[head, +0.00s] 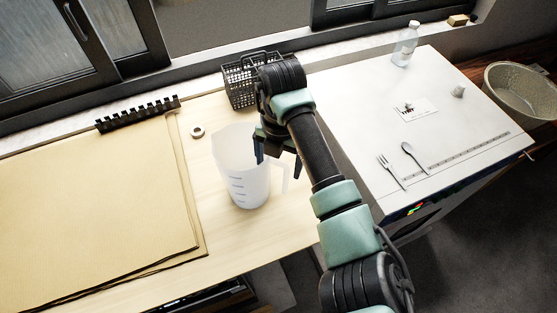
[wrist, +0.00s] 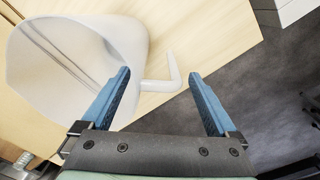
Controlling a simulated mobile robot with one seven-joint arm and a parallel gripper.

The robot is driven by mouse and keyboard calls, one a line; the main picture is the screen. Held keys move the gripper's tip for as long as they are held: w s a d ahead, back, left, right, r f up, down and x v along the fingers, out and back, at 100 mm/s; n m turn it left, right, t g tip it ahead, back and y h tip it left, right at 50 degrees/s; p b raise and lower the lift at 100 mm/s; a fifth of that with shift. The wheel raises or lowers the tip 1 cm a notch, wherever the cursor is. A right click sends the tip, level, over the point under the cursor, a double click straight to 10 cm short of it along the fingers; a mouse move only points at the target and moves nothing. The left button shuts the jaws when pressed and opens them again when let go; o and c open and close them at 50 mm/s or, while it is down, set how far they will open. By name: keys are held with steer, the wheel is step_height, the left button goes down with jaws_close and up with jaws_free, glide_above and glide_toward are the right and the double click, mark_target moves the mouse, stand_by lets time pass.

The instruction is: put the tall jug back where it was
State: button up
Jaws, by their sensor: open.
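The tall jug (head: 244,180) is white and translucent with blue measuring marks. It stands upright on the light wooden table, with its handle on the right side in the head view. In the wrist view the jug (wrist: 75,65) fills the upper left, and its handle (wrist: 160,82) reaches in ahead of the space between the fingers. My gripper (head: 279,160) is open and empty, at the right of the jug near its rim and handle. Its two blue fingers (wrist: 163,75) lie on either side of the handle's end in the wrist view; I cannot tell if they touch it.
A black basket (head: 240,85) and a tape roll (head: 197,132) stand behind the jug. Brown sheets (head: 90,215) cover the table's left. The white oven top (head: 370,110) at right holds a bottle (head: 405,45), fork (head: 391,170), spoon (head: 413,157) and card (head: 408,110).

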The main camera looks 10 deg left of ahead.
step_height(320, 180, up, 12)
steer(key=b, duration=0.3)
steer(key=shift+d+r, duration=0.15)
steer(key=shift+r, duration=0.05)
